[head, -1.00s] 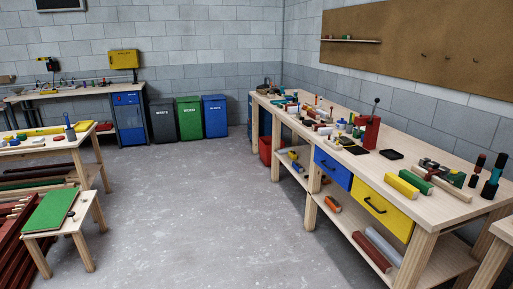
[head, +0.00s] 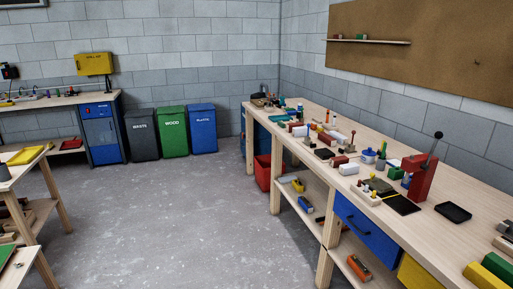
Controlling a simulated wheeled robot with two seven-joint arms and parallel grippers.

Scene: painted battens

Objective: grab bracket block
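Neither of my grippers is in the head view. No piece can be picked out for certain as the bracket block at this size. Small blocks and parts lie along the long wooden workbench (head: 398,225) on the right. Among them are a red block (head: 340,162), a white block (head: 348,169) and a light holder with several pegs (head: 366,193). A green block (head: 497,267) and a yellow block (head: 484,276) lie at the near right edge, partly cut off.
A red press (head: 419,178) and a black tray (head: 453,212) stand on the workbench. A red bin (head: 263,172) is at its far end. Waste (head: 142,135), green (head: 173,130) and blue (head: 202,128) bins line the back wall. Tables are at left. The middle floor is clear.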

